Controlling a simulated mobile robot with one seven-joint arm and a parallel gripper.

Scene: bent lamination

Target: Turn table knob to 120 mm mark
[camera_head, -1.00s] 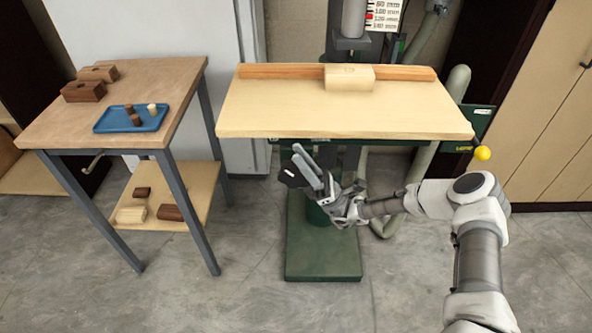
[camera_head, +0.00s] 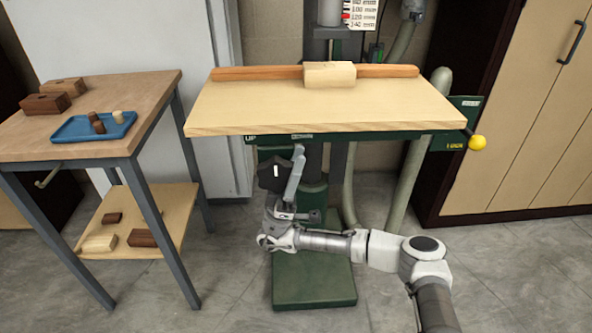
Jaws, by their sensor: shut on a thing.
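The dark table knob (camera_head: 271,174), with a white mark on its face, is under the left front of the machine's wooden table (camera_head: 320,106). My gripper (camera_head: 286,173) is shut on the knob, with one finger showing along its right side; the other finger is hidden. A white scale plate (camera_head: 362,14) with a red pointer (camera_head: 346,16) is cut by the top edge. Its numbers are small, and I cannot tell the exact reading.
A yellow ball handle (camera_head: 477,143) sticks out at the table's right end. A wood block (camera_head: 329,74) rests against the orange fence (camera_head: 388,71). A workbench (camera_head: 150,90) with a blue tray (camera_head: 75,131) stands left. The green machine base (camera_head: 314,290) is below.

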